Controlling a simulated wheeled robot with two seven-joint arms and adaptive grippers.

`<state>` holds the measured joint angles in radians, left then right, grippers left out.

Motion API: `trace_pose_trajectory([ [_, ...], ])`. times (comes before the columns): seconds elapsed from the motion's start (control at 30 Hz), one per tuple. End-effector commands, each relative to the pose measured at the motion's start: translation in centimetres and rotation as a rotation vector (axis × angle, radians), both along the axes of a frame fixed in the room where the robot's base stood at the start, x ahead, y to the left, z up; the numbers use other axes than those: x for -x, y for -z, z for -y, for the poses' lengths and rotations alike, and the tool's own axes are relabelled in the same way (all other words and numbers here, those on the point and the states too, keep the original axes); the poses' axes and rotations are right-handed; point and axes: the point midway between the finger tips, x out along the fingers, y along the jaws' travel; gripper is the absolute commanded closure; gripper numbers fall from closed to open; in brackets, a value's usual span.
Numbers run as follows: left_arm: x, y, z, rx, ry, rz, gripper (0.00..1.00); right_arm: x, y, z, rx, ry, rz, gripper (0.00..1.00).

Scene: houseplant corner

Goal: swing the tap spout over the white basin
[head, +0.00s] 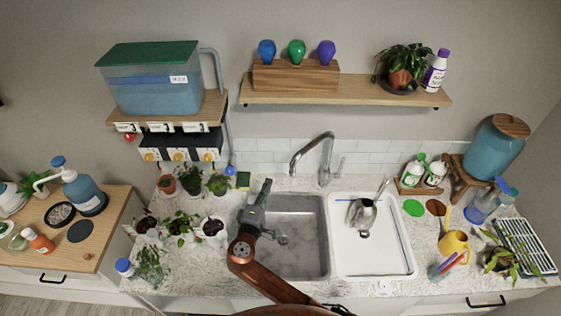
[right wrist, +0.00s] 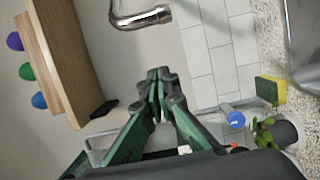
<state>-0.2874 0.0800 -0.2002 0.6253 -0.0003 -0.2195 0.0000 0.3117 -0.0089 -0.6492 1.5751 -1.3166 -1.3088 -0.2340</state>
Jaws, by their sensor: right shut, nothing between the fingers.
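The chrome tap (head: 327,155) stands behind the sinks. Its spout (head: 296,160) points left, its end over the back of the grey basin (head: 318,235). The white basin (head: 373,262) is to the right of the grey one. My right gripper (head: 267,183) is shut and empty, just left of the spout end and apart from it. In the right wrist view, the shut fingertips (right wrist: 158,76) are below the bent spout (right wrist: 142,17), with a gap between them. My left gripper is not in view.
A metal watering can (head: 363,213) stands in the white basin. Potted plants (head: 180,224) crowd the counter left of the grey basin. A yellow-green sponge (head: 243,180) lies behind my right gripper. A wooden shelf (head: 400,95) hangs above the tap.

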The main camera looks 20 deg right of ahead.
Motion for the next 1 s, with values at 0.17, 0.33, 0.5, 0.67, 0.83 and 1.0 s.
trace_pose_trajectory([
  [0.17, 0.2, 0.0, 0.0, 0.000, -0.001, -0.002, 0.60, -0.1, -0.3, -0.3, 0.012, -0.004, 0.007, 1.00],
  [0.33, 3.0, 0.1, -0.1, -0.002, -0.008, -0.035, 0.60, -0.1, -0.3, -0.3, 0.010, -0.003, 0.006, 1.00],
  [0.5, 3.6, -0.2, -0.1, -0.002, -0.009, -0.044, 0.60, -1.0, -0.4, 0.4, 0.012, -0.001, 0.006, 1.00],
  [0.67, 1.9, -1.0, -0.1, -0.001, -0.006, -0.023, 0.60, -3.4, -0.5, 1.8, 0.013, -0.001, 0.006, 1.00],
  [0.83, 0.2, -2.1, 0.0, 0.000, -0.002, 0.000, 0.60, -6.5, -0.6, 3.6, 0.014, -0.001, 0.006, 1.00],
  [1.0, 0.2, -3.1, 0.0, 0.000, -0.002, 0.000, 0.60, -8.5, -0.4, 5.4, 0.011, 0.000, 0.003, 1.00],
])
